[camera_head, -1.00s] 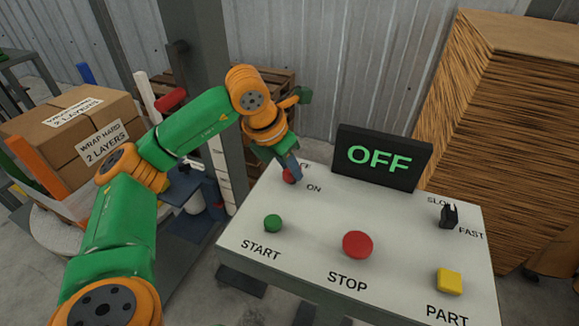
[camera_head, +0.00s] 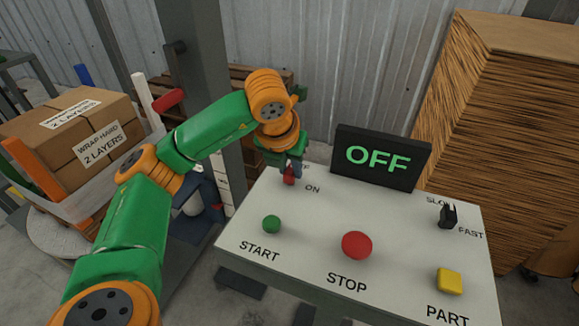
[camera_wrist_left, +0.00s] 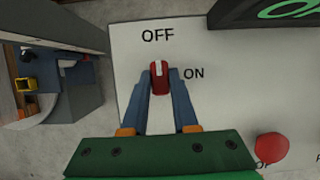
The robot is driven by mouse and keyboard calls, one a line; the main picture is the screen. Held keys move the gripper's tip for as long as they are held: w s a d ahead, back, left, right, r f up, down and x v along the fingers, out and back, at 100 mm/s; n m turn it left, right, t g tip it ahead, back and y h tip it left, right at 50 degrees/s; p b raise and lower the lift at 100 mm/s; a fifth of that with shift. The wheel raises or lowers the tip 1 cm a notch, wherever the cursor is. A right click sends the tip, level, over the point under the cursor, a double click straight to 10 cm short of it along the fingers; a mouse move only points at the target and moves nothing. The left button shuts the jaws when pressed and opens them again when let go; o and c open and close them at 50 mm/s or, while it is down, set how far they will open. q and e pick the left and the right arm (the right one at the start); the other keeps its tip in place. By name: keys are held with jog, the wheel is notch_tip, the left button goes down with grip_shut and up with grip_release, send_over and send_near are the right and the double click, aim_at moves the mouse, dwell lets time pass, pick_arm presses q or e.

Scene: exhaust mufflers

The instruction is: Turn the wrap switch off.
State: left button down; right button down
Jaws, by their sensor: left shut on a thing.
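The wrap switch is a small red knob (camera_head: 289,178) at the far left corner of the white control panel, with ON printed to its right. The left wrist view shows the red knob (camera_wrist_left: 160,78) with a pale mark on it pointing towards the OFF label (camera_wrist_left: 158,35). My left gripper (camera_head: 291,167) reaches down from above onto the knob. In the left wrist view its two blue fingers (camera_wrist_left: 161,88) are shut on the knob, one on each side. The black display (camera_head: 380,158) reads OFF in green. My right gripper is not in view.
The panel (camera_head: 310,225) also carries a green START button (camera_head: 271,224), a red STOP button (camera_head: 356,245), a yellow button (camera_head: 449,281) and a black SLOW/FAST switch (camera_head: 447,216). A boxed load (camera_head: 70,135) stands left; a cardboard stack (camera_head: 500,130) stands right.

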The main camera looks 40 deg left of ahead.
pick_arm(q)
jog(key=c, duration=0.7)
grip_release()
jog(key=p+v, duration=0.1)
jog(key=v, duration=0.6)
